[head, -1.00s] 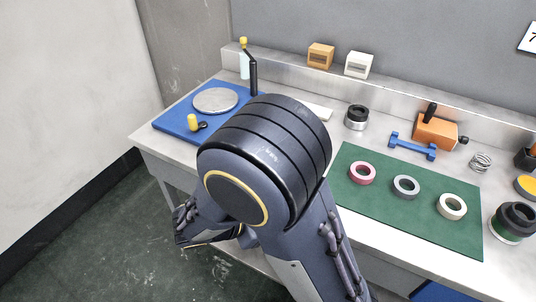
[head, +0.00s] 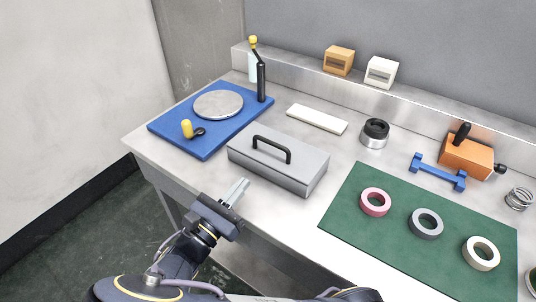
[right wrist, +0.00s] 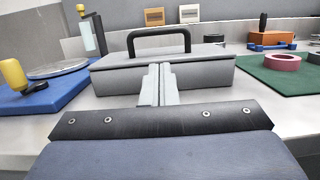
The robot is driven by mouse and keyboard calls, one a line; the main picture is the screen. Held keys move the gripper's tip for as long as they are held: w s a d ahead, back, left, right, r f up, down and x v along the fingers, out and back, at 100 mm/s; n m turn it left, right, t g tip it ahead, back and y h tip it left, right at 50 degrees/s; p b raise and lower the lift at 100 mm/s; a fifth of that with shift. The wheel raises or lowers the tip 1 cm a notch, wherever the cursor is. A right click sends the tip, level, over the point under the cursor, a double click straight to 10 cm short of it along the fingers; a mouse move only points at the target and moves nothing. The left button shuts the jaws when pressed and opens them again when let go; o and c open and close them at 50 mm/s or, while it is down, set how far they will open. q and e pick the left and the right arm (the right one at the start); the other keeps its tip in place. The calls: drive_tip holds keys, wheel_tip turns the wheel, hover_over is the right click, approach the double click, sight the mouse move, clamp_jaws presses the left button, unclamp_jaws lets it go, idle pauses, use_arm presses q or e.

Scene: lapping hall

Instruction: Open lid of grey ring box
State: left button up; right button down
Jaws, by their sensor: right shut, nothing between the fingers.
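The grey ring box (head: 296,174) sits on the metal bench with its lid (head: 300,150) down. A black arched handle (head: 271,148) stands on the lid. In the right wrist view the box's front (right wrist: 205,77) and handle (right wrist: 158,38) are straight ahead. My right gripper (head: 235,190) is at the bench's front edge, in front of the box's left part. Its fingers (right wrist: 157,83) are together and empty, pointing at the box front below the lid edge. Whether the fingertips touch the box I cannot tell. My left gripper is not in view.
A blue board (head: 208,146) with a round grey plate (head: 218,104) and a yellow-knobbed crank lies left of the box. A green mat (head: 388,249) with three rings lies to the right. A white bar (head: 317,119) lies behind the box.

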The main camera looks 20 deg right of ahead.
drive_tip(key=x, duration=1)
drive_tip(key=shift+s, duration=0.1)
